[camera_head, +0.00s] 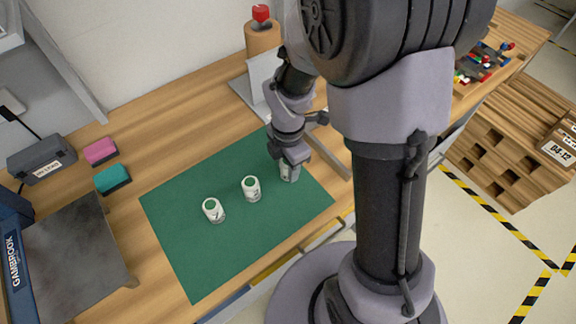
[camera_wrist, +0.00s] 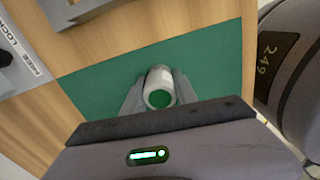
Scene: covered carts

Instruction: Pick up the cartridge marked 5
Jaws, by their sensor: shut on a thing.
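My gripper (camera_head: 291,158) is at the right part of the green mat (camera_head: 180,245), shut on a white cartridge (camera_head: 289,174) with a green top. In the wrist view the held cartridge (camera_wrist: 160,85) sits between the two fingers of my gripper (camera_wrist: 160,97). I cannot read its mark. I cannot tell whether the held cartridge touches the mat.
A pink block (camera_head: 100,151) and a teal block (camera_head: 112,179) lie at the left, near a dark plate (camera_head: 75,250). A red-topped post (camera_head: 262,35) stands behind the mat. Bare wood lies behind the mat's left part. My column blocks the right side.

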